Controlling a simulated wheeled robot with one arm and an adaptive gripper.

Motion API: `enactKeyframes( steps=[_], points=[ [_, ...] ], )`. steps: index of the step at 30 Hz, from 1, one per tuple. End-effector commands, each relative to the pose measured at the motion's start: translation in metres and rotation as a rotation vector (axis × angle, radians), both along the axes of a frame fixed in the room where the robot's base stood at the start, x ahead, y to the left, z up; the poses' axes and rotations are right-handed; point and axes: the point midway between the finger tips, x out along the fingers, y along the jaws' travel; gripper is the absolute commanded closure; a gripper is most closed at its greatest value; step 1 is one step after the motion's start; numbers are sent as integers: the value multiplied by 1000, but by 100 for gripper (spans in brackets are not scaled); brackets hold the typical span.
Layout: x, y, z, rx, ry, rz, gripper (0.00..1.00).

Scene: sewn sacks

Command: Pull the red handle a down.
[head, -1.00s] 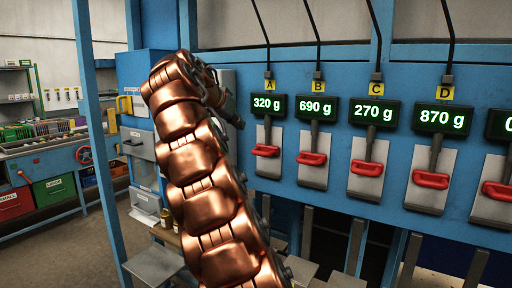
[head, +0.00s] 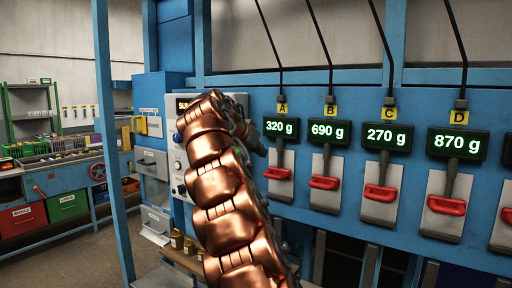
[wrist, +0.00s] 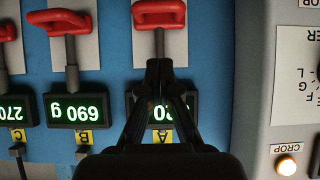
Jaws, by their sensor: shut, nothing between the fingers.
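The red handle A (head: 277,173) is on a grey plate under the display reading 320 g and the yellow label A (head: 282,110). It also shows at the top of the upside-down wrist view (wrist: 158,14), with its grey lever below it. My gripper (head: 258,145) is shut and empty, close to the left of display A in the head view. In the wrist view my gripper's fingertips (wrist: 160,66) overlap the lever of handle A and part of its display. I cannot tell whether they touch.
Red handles B (head: 323,182), C (head: 381,193) and D (head: 446,205) hang in a row to the right. A grey control panel (wrist: 285,90) with a lit CROP button stands beside A. Cans (head: 177,240) sit on a low ledge.

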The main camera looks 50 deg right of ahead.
Motion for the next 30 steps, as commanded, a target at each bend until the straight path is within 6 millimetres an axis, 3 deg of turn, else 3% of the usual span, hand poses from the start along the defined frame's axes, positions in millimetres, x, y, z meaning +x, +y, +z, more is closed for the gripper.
enactKeyframes(
  steps=[9,21,30],
  points=[
    [0,-46,-31,4,2,-3,100],
    [1,-48,-58,3,3,-2,100],
    [1,-49,-68,1,0,0,100]
  ],
)
